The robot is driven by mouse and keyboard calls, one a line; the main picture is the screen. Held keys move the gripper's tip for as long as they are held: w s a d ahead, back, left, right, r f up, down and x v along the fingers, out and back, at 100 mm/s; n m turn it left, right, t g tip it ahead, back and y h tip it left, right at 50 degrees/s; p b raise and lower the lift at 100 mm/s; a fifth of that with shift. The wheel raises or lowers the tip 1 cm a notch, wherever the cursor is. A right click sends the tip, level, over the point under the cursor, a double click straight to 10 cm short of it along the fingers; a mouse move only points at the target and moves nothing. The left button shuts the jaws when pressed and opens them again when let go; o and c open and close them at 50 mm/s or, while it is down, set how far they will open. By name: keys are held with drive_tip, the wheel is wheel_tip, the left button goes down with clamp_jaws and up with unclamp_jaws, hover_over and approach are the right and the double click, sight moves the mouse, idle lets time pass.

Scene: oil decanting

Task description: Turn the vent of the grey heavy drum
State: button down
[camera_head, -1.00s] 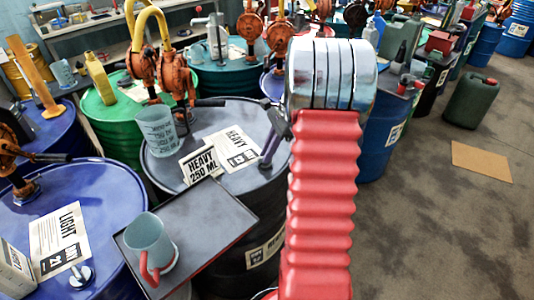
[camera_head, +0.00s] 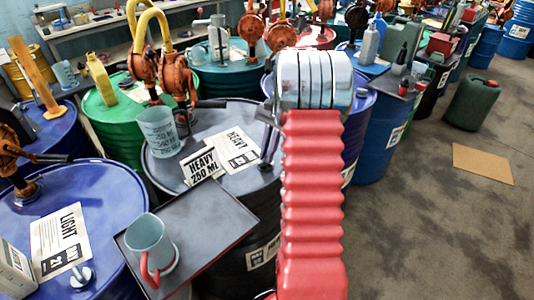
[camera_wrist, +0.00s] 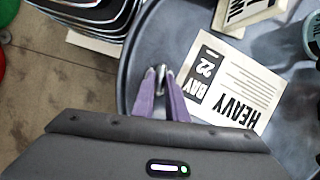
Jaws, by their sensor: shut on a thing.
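The grey heavy drum (camera_head: 206,122) stands left of my arm in the head view, with a HEAVY sheet (camera_head: 233,148) and a HEAVY 250 ML card (camera_head: 202,167) on its lid. In the wrist view its lid (camera_wrist: 195,38) carries the same sheet (camera_wrist: 232,92). The small metal vent (camera_wrist: 160,73) sits near the lid's rim, between the fingertips of my gripper (camera_wrist: 160,80). My gripper is shut on it from above. In the head view, my arm and gripper largely hide the vent.
A clear measuring jug (camera_head: 158,131) stands on the heavy drum. A dark tray (camera_head: 225,222) with a grey mug (camera_head: 147,238) is in front. A blue LIGHT drum (camera_head: 105,190) is at left and a green drum (camera_head: 103,117) behind. Floor at right is mostly clear.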

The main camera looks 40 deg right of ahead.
idle(0.3)
drive_tip(key=c, duration=1.8)
unclamp_jaws()
drive_tip(key=shift+o, duration=0.2)
drive_tip(key=shift+r, duration=0.1)
drive_tip(key=v, duration=1.3)
drive_tip(key=shift+r, duration=0.25)
drive_tip(key=shift+w+d, duration=0.1)
